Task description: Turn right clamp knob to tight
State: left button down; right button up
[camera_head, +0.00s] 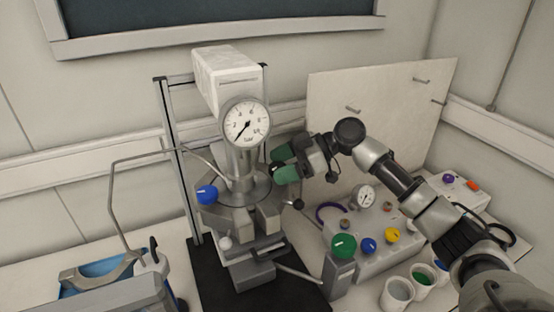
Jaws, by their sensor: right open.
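The reactor (243,160) stands in the middle, with a round pressure gauge (245,120) on its front. A blue knob (207,194) sits on the left side of its clamp collar. My right gripper (279,165) has green fingertips and reaches in from the right to the right side of the collar. Its fingers are open, one above the other. Something dark shows between or behind them, but I cannot tell whether it is the right clamp knob. That knob is otherwise not clearly visible.
Below the gripper are a small dark ball-ended lever (298,203) and a green knob (343,246) on a grey post. A control box (378,262) with coloured knobs stands at right, beside white cups (397,292). A pale panel (385,110) stands behind my right arm.

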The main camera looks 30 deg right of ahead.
pick_arm(q)
jog(key=shift+w+r, duration=0.3)
jog(key=shift+w, duration=0.2)
pick_arm(e)
jog(key=shift+w+a+f, duration=0.1)
jog(key=shift+a+f, duration=0.1)
jog(key=shift+a, duration=0.25)
jog(key=c, duration=0.9)
pick_arm(q)
jog(key=shift+a, duration=0.15)
